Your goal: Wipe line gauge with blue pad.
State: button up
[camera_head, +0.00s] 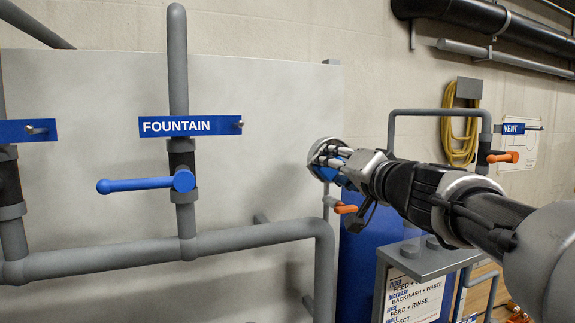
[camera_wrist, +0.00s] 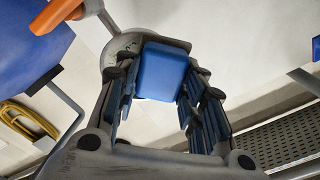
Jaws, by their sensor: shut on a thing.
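The line gauge (camera_head: 318,147) is a round, metal-rimmed dial at the right end of the pale panel in the head view. My gripper (camera_head: 331,163) is right in front of it and covers much of its face. In the wrist view, my gripper's fingers stand on both sides of the blue pad (camera_wrist: 163,72) and are shut on it. Behind the pad, part of the gauge's round grey rim (camera_wrist: 113,48) shows. The pad overlaps the gauge in this view. I cannot tell for certain whether pad and face touch. Any mark on the face is hidden.
An orange handle (camera_head: 346,209) sits just below the gauge, close under my gripper. A blue tank (camera_head: 362,262) and a grey stand (camera_head: 425,262) with a sign are below. Left are grey pipes, a FOUNTAIN label (camera_head: 190,126) and a blue lever (camera_head: 145,184). A yellow hose (camera_head: 458,140) hangs right.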

jog(key=shift+x, duration=1)
jog(key=shift+d, duration=0.1)
jog(key=shift+w+d+b, duration=0.25)
jog(key=shift+d+b, duration=0.1)
jog(key=shift+d, duration=0.55)
jog(key=shift+w+d+b, duration=0.25)
jog(key=shift+d+b, duration=0.05)
jog(key=shift+d, duration=0.55)
jog(key=d, duration=0.1)
jog(key=w+d, duration=0.1)
jog(key=d, duration=0.1)
jog(key=shift+w+d+b, duration=0.15)
jog(key=shift+d+b, duration=0.1)
jog(key=shift+b, duration=0.1)
jog(key=shift+b, duration=0.4)
jog(key=shift+a, duration=0.15)
